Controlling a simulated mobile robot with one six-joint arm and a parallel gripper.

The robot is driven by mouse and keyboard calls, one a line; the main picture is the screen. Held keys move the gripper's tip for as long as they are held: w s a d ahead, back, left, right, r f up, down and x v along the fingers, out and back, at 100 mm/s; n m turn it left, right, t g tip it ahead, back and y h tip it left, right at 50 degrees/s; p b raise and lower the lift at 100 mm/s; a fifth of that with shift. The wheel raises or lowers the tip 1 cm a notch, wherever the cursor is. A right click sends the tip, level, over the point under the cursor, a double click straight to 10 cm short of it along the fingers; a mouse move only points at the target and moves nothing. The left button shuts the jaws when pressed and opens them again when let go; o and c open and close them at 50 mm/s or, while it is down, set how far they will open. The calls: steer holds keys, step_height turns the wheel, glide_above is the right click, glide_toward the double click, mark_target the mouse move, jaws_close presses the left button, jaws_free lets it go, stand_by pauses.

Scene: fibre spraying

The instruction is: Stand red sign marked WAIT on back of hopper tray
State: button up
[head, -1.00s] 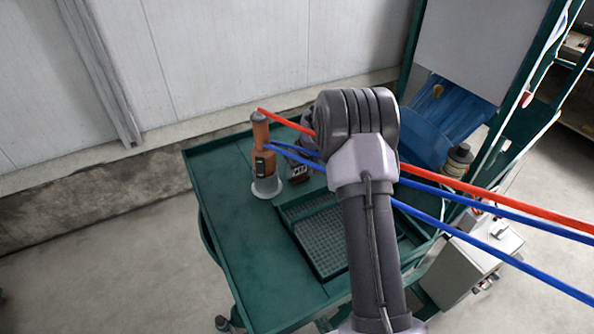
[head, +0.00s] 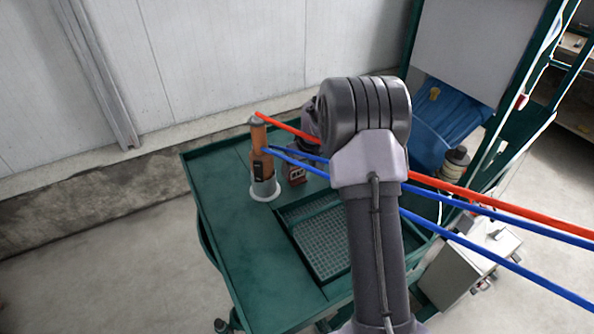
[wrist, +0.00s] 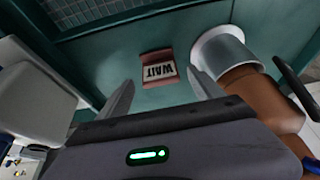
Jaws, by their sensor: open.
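The red sign marked WAIT (wrist: 158,72) lies on the green cart top in the wrist view, its lettering upside down in the picture. In the head view the sign (head: 296,173) shows partly, just right of the orange tool's base. My gripper (wrist: 159,78) is open and empty, with one finger on each side of the sign in the picture. Its exact height above the sign is hard to tell.
An orange tool (head: 258,143) stands upright in a pale cup-like holder (head: 265,187), close to the sign. Red (head: 490,194) and blue (head: 500,213) hoses cross behind my arm to the right. The cart's left surface (head: 225,195) is clear.

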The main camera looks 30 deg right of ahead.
steer(key=s+a+r, duration=0.2)
steer(key=s+r, duration=0.1)
steer(key=r, duration=0.4)
steer(key=s+a+r, duration=0.3)
steer(key=r, duration=0.3)
steer(key=s+a+r+m+t, duration=0.1)
steer(key=s+a+r+m, duration=0.1)
steer(key=s+a+r, duration=0.8)
steer(key=s+a+m+y, duration=0.1)
steer(key=s+a, duration=0.3)
steer(key=s, duration=0.6)
steer(key=s+a+m, duration=0.1)
steer(key=s+a, duration=0.2)
steer(key=s, duration=0.7)
steer(key=shift+s+a+f+m+y+p, duration=0.2)
steer(key=shift+a+f+m+y+p, duration=0.2)
steer(key=shift+f, duration=0.1)
step_height(320, 180, down, 14)
steer(key=b, duration=1.3)
steer(key=shift+r+b, duration=0.25)
steer(key=shift+b, duration=0.15)
